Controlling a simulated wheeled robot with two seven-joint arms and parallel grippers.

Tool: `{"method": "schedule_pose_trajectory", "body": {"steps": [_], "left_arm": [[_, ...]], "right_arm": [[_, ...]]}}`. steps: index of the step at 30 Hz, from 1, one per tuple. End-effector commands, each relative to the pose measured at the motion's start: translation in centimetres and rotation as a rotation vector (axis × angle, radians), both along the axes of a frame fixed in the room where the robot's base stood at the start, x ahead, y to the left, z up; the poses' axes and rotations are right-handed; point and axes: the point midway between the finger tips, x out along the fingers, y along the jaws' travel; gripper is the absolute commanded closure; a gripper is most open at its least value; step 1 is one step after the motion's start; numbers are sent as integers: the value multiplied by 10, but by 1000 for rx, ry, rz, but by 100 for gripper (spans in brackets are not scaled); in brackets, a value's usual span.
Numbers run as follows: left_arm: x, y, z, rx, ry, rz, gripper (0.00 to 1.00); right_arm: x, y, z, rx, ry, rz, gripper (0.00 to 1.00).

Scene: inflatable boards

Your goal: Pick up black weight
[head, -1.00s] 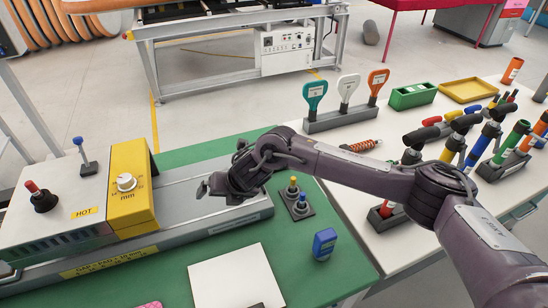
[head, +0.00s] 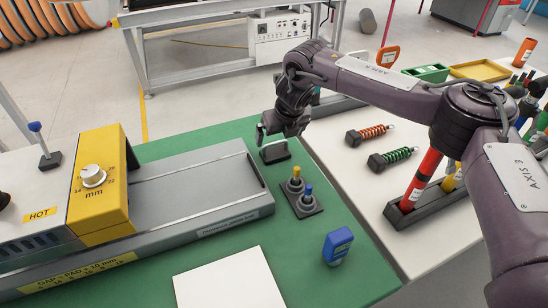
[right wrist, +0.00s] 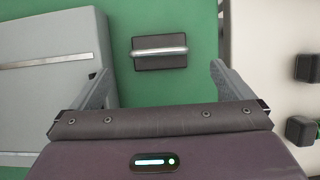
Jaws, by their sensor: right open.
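The black weight (head: 274,152) is a small dark block with a silver bar handle. It lies on the green mat just beyond the right end of the grey tray. In the right wrist view the weight (right wrist: 160,62) sits ahead, between the lines of the two fingers, its handle running left to right. My right gripper (head: 277,134) is open and empty above the weight, with its fingers (right wrist: 160,82) on either side and apart from it. In the head view the gripper partly covers the area behind the weight. My left gripper is not in view.
The grey tray (head: 195,180) with a yellow dial box (head: 98,190) stands left of the weight. A black block with yellow and blue knobs (head: 300,198) is close in front. Two springs (head: 392,157) lie on the white table. A white sheet (head: 230,282) and blue device (head: 337,246) are nearer.

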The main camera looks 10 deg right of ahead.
Motion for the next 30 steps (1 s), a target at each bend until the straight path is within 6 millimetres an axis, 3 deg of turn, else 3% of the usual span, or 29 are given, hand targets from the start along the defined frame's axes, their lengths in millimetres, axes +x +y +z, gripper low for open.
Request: {"method": "schedule_pose_trajectory", "body": {"steps": [18, 28, 30], "left_arm": [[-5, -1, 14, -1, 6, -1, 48], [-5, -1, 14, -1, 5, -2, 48], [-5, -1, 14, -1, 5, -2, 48]], "right_arm": [[19, 6, -71, 0, 1, -1, 0], [22, 6, -77, 0, -1, 0, 0], [22, 6, -77, 0, -1, 0, 9]]}}
